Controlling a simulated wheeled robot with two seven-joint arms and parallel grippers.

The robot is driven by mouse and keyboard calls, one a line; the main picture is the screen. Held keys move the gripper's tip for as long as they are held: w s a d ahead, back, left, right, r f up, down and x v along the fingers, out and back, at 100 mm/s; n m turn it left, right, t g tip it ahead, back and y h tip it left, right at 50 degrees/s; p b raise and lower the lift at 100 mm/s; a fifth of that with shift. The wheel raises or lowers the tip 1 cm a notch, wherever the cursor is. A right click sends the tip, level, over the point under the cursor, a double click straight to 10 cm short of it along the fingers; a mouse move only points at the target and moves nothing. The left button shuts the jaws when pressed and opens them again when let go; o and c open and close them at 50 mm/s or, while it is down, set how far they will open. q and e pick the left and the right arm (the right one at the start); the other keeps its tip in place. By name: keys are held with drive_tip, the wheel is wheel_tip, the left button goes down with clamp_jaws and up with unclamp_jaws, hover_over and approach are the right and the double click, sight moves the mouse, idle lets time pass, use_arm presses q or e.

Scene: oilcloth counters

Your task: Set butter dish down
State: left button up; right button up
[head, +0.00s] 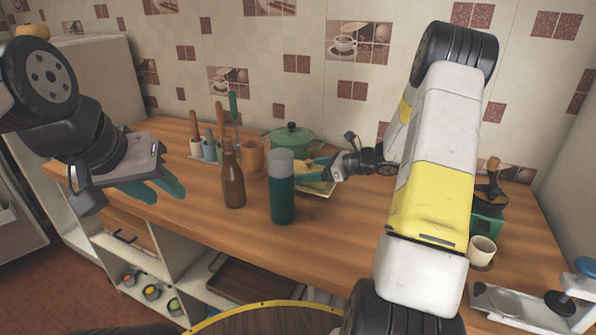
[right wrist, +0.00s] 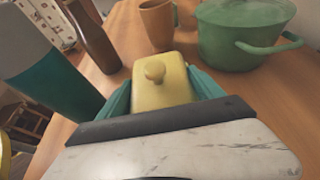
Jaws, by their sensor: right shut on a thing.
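The butter dish is yellow with a round knob on its lid. In the right wrist view the butter dish (right wrist: 158,92) sits between the teal fingers of my right gripper (right wrist: 160,98), which is shut on it. In the head view the butter dish (head: 316,188) is partly hidden behind a teal and grey flask (head: 282,190). My right gripper (head: 318,172) reaches it there from the right. The dish looks level; whether its base touches the counter (head: 340,225) cannot be told. My left gripper (head: 154,188) is empty, its fingers apart, over the counter's left front edge.
A brown bottle (head: 233,178) stands left of the flask. A green pot (head: 290,142) and an orange-brown mug (head: 252,156) stand behind. A cream cup (head: 482,251) and a metal device (head: 540,305) are at the right. The front middle of the counter is clear.

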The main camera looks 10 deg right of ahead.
drive_tip(key=shift+f, duration=1.25)
drive_tip(key=shift+f, duration=0.1)
drive_tip(key=o, duration=1.7)
drive_tip(key=shift+f, duration=0.1)
drive_tip(key=o, duration=0.3)
drive_tip(key=shift+o, duration=0.2)
